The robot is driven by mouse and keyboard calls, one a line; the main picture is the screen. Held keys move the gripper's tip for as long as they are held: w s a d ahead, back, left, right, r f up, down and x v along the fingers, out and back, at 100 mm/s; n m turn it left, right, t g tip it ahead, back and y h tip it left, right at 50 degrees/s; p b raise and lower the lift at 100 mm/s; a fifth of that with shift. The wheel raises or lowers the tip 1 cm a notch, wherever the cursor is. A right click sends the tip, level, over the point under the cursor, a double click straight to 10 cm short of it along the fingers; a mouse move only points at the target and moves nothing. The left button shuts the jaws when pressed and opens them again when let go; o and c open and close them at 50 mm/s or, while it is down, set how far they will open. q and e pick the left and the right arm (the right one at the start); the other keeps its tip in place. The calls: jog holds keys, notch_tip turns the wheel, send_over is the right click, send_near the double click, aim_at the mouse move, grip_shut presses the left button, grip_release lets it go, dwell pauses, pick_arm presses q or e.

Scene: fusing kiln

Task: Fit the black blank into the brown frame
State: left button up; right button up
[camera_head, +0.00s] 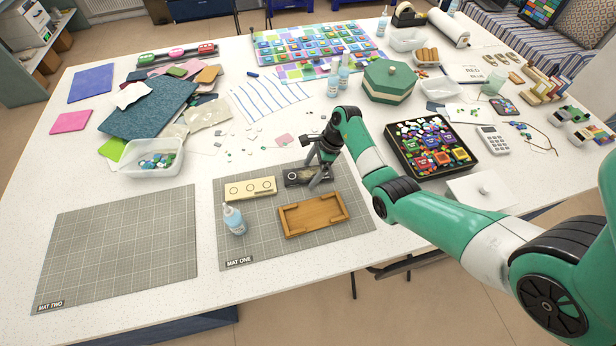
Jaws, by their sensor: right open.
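The black blank (296,177) lies on the grey mat labelled MAT ONE (262,251), near its back edge. My right gripper (316,183) is open above the right part of the black blank and hides some of it. I cannot tell whether its fingers touch the blank. The brown frame (313,230) lies on the same mat, in front of the blank. It is an open wooden tray with low walls, and it looks empty. My left gripper is not in view.
A cream block with rings (250,188) lies left of the black blank. The mat labelled MAT TWO (120,245) is bare. A black tray of coloured pieces (408,172) stands to the right, beyond my right arm.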

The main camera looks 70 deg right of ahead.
jog(key=c, duration=1.6)
jog(key=shift+r, duration=0.1)
